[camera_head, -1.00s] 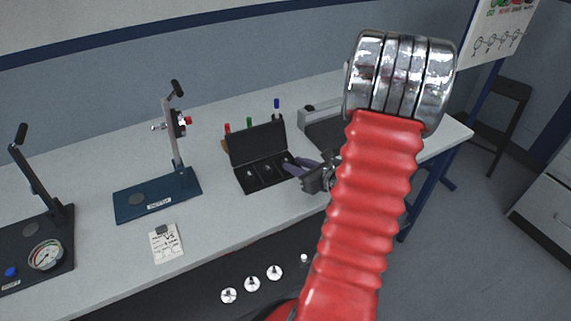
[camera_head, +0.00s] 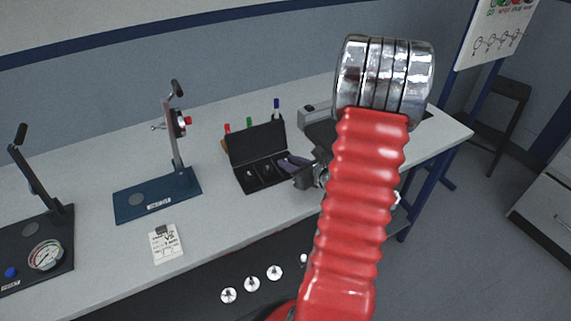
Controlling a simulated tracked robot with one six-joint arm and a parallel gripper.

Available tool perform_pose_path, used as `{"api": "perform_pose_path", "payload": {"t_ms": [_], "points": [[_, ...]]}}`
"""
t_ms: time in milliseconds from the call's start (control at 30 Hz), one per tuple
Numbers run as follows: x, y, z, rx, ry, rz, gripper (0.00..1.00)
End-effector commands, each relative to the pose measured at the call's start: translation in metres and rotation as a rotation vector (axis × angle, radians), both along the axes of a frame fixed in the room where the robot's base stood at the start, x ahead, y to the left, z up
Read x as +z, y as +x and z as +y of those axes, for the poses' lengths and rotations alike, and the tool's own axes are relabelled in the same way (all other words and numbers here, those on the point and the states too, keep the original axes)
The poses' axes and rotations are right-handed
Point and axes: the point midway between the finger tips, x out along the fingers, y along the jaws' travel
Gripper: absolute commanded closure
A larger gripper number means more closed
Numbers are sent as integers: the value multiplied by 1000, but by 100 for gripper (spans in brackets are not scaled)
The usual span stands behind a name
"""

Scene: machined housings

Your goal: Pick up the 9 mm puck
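An open black case (camera_head: 240,181) stands on the bench with its lid up at the back. Small light pieces sit in its compartments, one at the left (camera_head: 250,173) and one near the middle (camera_head: 267,168). They are too small for me to read a size, so I cannot tell which is the 9 mm puck. My gripper (camera_head: 283,163) is over the right end of the case, its purple-grey fingers pointing left. The fingers cover the right compartment. I cannot tell how far apart they are or whether anything is between them.
A blue-based press (camera_head: 158,198) and a dark gauge stand (camera_head: 60,240) are at left. A paper card (camera_head: 166,244) lies in front. Coloured pens (camera_head: 277,108) stand behind the case. A grey device (camera_head: 318,126) is at right. Several silver knobs (camera_head: 252,284) show below the bench edge.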

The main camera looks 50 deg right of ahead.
Motion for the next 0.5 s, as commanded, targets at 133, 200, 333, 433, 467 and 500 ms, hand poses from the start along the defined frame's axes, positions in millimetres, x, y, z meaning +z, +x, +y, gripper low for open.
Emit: {"api": "perform_pose_path", "payload": {"t_ms": [133, 200, 333, 433, 467, 500], "points": [[0, 0, 0, 0, 0, 0, 93], [0, 0, 0, 0, 0, 0, 98], [0, 0, 0, 0, 0, -1, 100], [0, 0, 0, 0, 0, -1, 100], [0, 0, 0, 0, 0, -1, 100], [1, 0, 0, 0, -1, -1, 100]]}}
